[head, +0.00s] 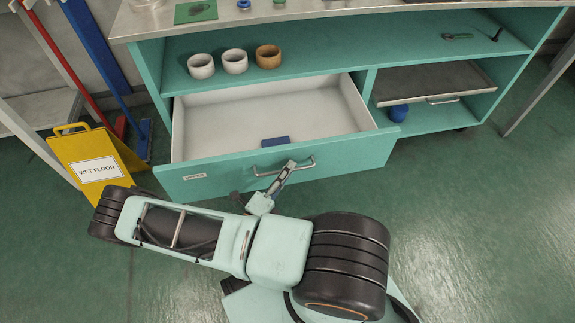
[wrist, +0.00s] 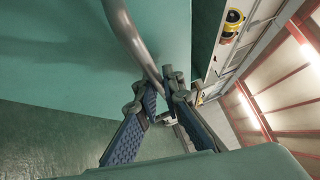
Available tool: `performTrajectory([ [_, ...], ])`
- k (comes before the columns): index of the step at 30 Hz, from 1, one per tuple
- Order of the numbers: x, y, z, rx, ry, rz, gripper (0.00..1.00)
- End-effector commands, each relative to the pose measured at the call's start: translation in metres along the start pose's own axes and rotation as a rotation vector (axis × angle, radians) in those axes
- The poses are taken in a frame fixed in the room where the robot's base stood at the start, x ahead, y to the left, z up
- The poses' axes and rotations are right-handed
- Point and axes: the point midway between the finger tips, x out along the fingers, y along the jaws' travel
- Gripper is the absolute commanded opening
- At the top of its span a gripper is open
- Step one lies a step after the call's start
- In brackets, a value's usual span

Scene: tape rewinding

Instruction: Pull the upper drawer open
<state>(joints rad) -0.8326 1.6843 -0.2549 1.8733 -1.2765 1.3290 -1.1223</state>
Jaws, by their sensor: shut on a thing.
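The upper drawer (head: 222,169) is teal with a white inside, and it stands far out of the teal cabinet. Its front bears a small white label and a metal bar handle (head: 312,163). My gripper (head: 285,174) is at the handle, near its middle. In the wrist view my gripper (wrist: 165,97) has its two fingers on either side of the handle bar (wrist: 133,45), shut on it. The fingertips partly hide the bar. A small blue block (head: 275,142) lies inside the drawer near its front.
A yellow wet floor sign (head: 95,165) stands left of the drawer. Three cups (head: 234,62) sit on the shelf above. A grey tray (head: 435,82) and a blue cup (head: 398,112) are in the right compartment. The floor (head: 470,200) at the right is clear.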

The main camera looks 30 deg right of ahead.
Motion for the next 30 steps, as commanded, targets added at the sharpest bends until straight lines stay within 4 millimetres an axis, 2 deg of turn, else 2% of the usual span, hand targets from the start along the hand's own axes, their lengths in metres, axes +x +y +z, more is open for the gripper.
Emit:
performTrajectory([
  [8,-0.001,0.0,0.001,0.0,-0.002,0.001,0.0],
  [9,-0.001,0.0,0.001,0.0,-0.002,0.001,0.09],
  [14,0.0,0.0,0.001,0.0,-0.001,0.001,0.25],
  [23,0.0,-0.001,0.001,0.0,-0.001,0.0,0.25],
  [26,0.001,-0.008,0.002,0.001,-0.001,0.0,0.25],
  [30,0.004,-0.028,0.005,0.001,-0.001,-0.001,0.25],
])
